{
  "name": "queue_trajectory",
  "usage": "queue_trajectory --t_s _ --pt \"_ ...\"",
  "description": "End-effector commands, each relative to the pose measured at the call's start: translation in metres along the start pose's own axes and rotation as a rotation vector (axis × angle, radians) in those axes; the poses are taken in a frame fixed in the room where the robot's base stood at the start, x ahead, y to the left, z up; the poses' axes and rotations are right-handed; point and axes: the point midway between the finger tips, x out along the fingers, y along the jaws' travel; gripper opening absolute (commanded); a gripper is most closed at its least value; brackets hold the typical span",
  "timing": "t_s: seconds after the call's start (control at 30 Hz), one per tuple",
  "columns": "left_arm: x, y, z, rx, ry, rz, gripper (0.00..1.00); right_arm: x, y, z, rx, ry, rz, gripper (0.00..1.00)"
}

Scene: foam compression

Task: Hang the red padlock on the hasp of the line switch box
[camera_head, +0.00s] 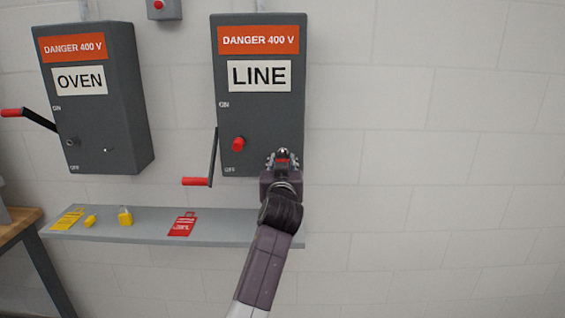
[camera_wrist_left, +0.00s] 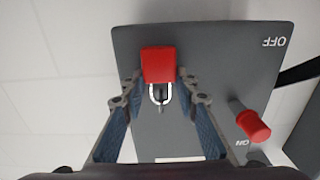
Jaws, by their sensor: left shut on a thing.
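The grey LINE switch box (camera_head: 227,103) hangs on the wall, its handle (camera_head: 213,158) pointing down beside OFF. My left gripper (camera_head: 283,160) is at the box's lower right front, shut on the red padlock (camera_head: 282,160). In the left wrist view, the padlock (camera_wrist_left: 159,64) sits between the fingertips (camera_wrist_left: 160,80), in front of the box face (camera_wrist_left: 210,60). Its pale shackle points down in that upside-down picture. A small dark part, perhaps the hasp, shows within the shackle's outline. I cannot tell whether the shackle is through it. My right gripper is not in view.
A red knob (camera_head: 238,143) sticks out of the LINE box, left of my gripper. The OVEN box (camera_head: 120,95) hangs further left. A grey shelf (camera_head: 150,232) below carries a red tag (camera_head: 182,224), a yellow padlock (camera_head: 125,217) and other yellow items. The right wall is clear.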

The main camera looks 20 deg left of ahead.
Motion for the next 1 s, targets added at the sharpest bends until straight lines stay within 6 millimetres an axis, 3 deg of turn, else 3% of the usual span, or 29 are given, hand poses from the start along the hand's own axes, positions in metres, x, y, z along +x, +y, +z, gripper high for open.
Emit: queue_trajectory --t_s 0.03,0.2,0.57,1.0 --pt "0.000 0.000 -0.001 0.000 0.001 0.000 0.30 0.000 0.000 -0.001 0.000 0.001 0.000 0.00" --pt "0.000 0.000 0.000 0.000 0.001 0.000 0.48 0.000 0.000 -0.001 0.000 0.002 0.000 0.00" --pt "-0.004 0.000 0.001 0.000 -0.001 0.001 0.48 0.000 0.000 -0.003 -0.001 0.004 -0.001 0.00" --pt "-0.059 0.001 0.001 -0.002 0.000 0.001 0.48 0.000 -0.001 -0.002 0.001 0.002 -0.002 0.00"
